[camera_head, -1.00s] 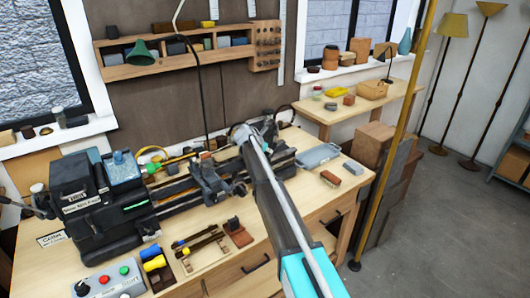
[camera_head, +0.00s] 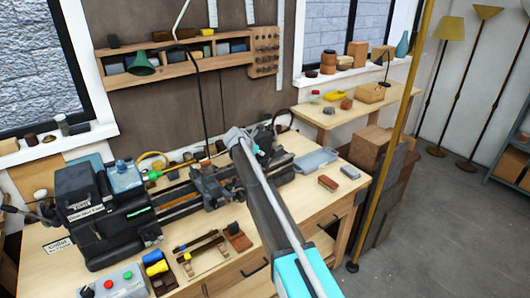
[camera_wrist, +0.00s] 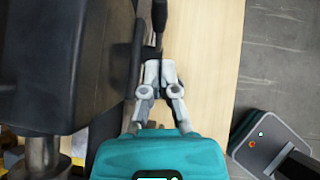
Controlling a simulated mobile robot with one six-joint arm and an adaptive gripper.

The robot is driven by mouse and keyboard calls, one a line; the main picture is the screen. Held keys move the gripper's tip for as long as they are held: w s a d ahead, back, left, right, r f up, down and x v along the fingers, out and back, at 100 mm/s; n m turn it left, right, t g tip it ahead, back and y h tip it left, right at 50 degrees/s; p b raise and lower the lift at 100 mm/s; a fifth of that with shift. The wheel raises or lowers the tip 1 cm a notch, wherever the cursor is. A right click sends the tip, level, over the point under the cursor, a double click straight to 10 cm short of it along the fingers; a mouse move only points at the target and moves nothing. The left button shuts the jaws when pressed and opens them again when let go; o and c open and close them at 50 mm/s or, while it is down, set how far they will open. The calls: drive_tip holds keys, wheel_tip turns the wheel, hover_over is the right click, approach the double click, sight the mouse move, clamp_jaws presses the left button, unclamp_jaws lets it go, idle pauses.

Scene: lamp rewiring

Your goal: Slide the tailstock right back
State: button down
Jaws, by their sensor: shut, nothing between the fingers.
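The small metal lathe stands on the wooden bench, with its dark headstock (camera_head: 95,205) at the left and the carriage (camera_head: 210,184) mid-bed. The dark tailstock (camera_head: 277,158) is at the right end of the bed, partly hidden behind my arm. My gripper (camera_head: 236,136) is at the tailstock in the head view, its fingertips hard to make out. In the wrist view my gripper (camera_wrist: 160,70) is shut and empty. Its tips are close to a thin black lever (camera_wrist: 159,18); I cannot tell whether they touch. A large dark body (camera_wrist: 65,65) fills the left of that view.
A grey-blue tray (camera_head: 316,160), a brown brush or block (camera_head: 328,183) and a grey block (camera_head: 349,172) lie right of the lathe. A control box (camera_head: 112,284) is at front left. A yellow pole (camera_head: 401,110) stands beyond the bench's right end.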

drive_tip(key=shift+p+v, duration=1)
drive_tip(key=shift+v, duration=1)
drive_tip(key=shift+s, duration=0.1)
drive_tip(key=s+d+f+m+g+y+b, duration=0.1)
drive_tip(key=s+d+f+m, duration=0.25)
drive_tip(key=s, duration=0.35)
drive_tip(key=s+d+f+m+g+y+b, duration=0.1)
drive_tip(key=s+d+f+m+b, duration=0.1)
drive_tip(key=s+d+m, duration=0.4)
drive_tip(key=s+d+f+m+g+y+b, duration=0.1)
drive_tip(key=s+d+f+m+g, duration=0.15)
drive_tip(key=s, duration=0.55)
drive_tip(key=s+d+f+m+g+y+b, duration=0.1)
drive_tip(key=s+f+m+y+b, duration=0.1)
drive_tip(key=s+m, duration=0.5)
drive_tip(key=s+d+f+m+y+b, duration=0.2)
drive_tip(key=s+f+m, duration=0.2)
drive_tip(key=s, duration=1.2)
drive_tip(key=m, duration=0.3)
drive_tip(key=shift+s+f+g+b, duration=0.25)
drive_tip(key=shift+s+g+b, duration=0.05)
drive_tip(key=shift+g, duration=0.05)
drive_tip(key=shift+s, duration=0.15)
